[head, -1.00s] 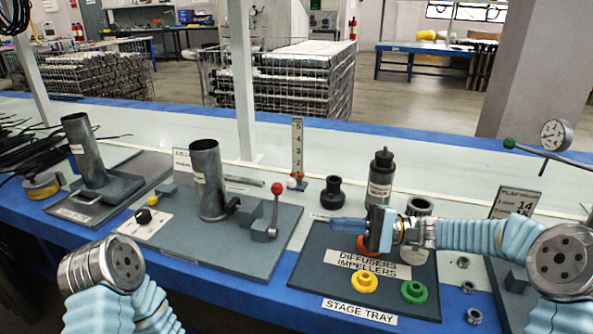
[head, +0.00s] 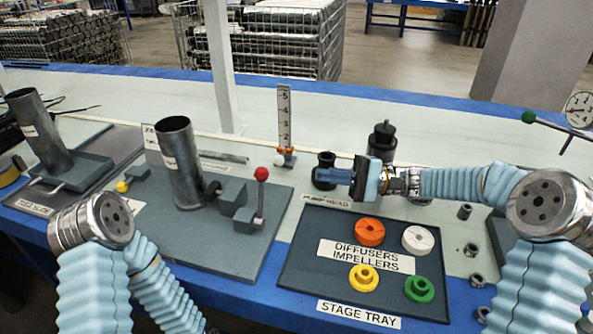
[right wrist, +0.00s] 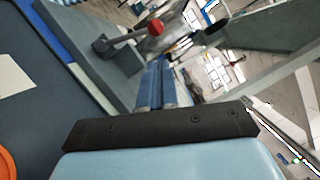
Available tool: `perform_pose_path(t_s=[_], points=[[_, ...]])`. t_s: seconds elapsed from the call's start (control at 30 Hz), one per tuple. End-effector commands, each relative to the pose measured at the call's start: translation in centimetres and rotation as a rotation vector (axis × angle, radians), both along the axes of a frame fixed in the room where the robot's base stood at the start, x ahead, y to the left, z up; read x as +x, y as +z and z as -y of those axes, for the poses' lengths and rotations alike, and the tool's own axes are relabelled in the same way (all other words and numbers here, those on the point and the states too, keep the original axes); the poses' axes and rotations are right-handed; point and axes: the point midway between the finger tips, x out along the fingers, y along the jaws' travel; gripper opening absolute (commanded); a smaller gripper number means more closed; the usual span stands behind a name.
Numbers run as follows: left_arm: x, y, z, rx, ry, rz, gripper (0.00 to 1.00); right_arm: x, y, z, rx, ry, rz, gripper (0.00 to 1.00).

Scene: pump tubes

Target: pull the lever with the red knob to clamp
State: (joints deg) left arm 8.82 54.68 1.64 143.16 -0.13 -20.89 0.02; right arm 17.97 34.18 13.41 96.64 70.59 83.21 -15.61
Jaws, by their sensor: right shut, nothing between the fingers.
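The lever with the red knob (head: 262,174) stands upright on a grey block (head: 236,197) on the grey base plate, beside the upright metal tube (head: 181,165). The knob also shows in the right wrist view (right wrist: 155,27), beyond my fingertips. My right gripper (head: 318,177) points left toward the lever, apart from it and to its right. Its fingers (right wrist: 156,85) are shut with nothing between them. Of my left arm, only links show at the lower left in the head view; its gripper is out of view.
The stage tray (head: 300,262) holds orange, white, yellow and green rings. A black fitting (head: 325,165) and a dark bottle (head: 382,140) stand behind my right gripper. A ruler post (head: 285,120) stands behind the lever. A second tube (head: 40,130) stands at the left.

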Motion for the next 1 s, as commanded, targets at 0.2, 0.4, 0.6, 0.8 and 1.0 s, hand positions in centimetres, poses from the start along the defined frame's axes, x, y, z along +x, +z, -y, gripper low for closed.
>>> perform_pose_path(t_s=[0.2, 0.4, 0.6, 0.8, 1.0], points=[[0.0, 0.6, 0.0, 0.0, -0.001, 0.0, 1.0, -0.1, 0.7, -3.2, 0.001, 0.005, 0.001, 0.0], [0.0, 1.1, 0.0, -0.001, -0.001, 0.0, 1.0, -0.1, 1.2, -6.8, 0.001, 0.004, 0.001, 0.0], [0.0, 1.4, 0.1, -0.001, -0.002, 0.0, 1.0, -0.1, 1.4, -9.0, 0.001, 0.002, 0.0, 0.0], [0.0, 1.4, 0.1, -0.002, -0.002, 0.0, 1.0, -0.1, 1.4, -9.6, -0.001, 0.001, 0.0, 0.0], [0.0, 1.4, 0.1, -0.002, -0.002, 0.0, 1.0, -0.1, 1.4, -9.6, 0.0, 0.001, 0.0, 0.0]])
